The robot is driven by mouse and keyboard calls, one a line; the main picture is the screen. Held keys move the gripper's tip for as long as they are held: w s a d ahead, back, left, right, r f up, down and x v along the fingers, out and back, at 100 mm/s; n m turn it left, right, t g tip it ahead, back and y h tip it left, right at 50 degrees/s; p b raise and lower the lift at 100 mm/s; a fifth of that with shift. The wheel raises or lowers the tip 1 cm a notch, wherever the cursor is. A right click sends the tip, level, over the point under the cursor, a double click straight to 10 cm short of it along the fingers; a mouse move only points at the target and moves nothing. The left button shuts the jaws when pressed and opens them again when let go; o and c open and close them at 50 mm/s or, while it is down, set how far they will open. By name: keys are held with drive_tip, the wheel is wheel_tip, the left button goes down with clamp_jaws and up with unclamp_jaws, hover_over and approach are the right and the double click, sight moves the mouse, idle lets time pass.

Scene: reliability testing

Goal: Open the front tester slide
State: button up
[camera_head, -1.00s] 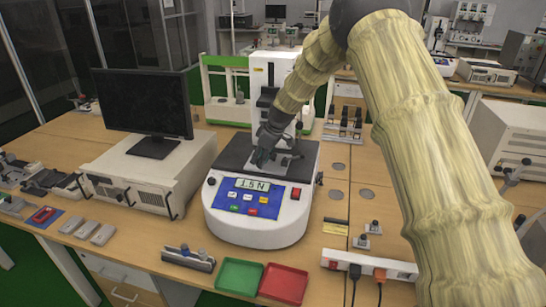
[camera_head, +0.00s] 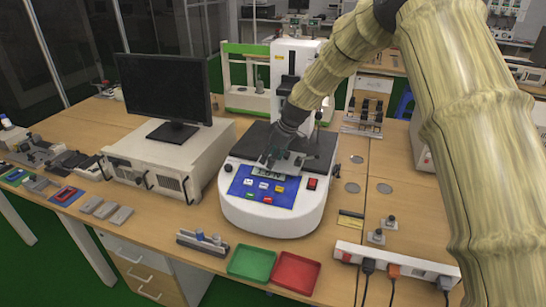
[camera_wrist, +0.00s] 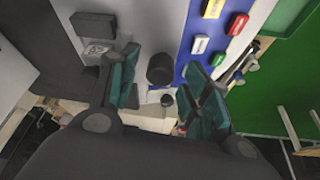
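The white tester (camera_head: 270,215) stands mid-table with a blue button panel (camera_head: 243,183) and a dark top plate. My gripper (camera_head: 270,162) is low over its front, covering part of the display (camera_head: 267,173). A grey metal piece (camera_head: 292,163), perhaps the slide, shows beside the fingers. In the wrist view my gripper (camera_wrist: 165,92) has its two teal-padded fingers apart. A black round knob (camera_wrist: 160,68) shows between them, with a smaller dark one below. I cannot tell whether either finger touches it. The blue panel (camera_wrist: 205,45) lies to the right.
A monitor (camera_head: 165,90) on a beige unit (camera_head: 150,160) stands left. Green (camera_head: 251,263) and red (camera_head: 296,271) trays lie in front. A power strip (camera_head: 395,262) with cables is at front right. A green-and-white stand (camera_head: 240,100) is behind.

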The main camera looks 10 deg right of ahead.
drive_tip(key=v, duration=1.2)
drive_tip(key=shift+w+r, duration=0.1)
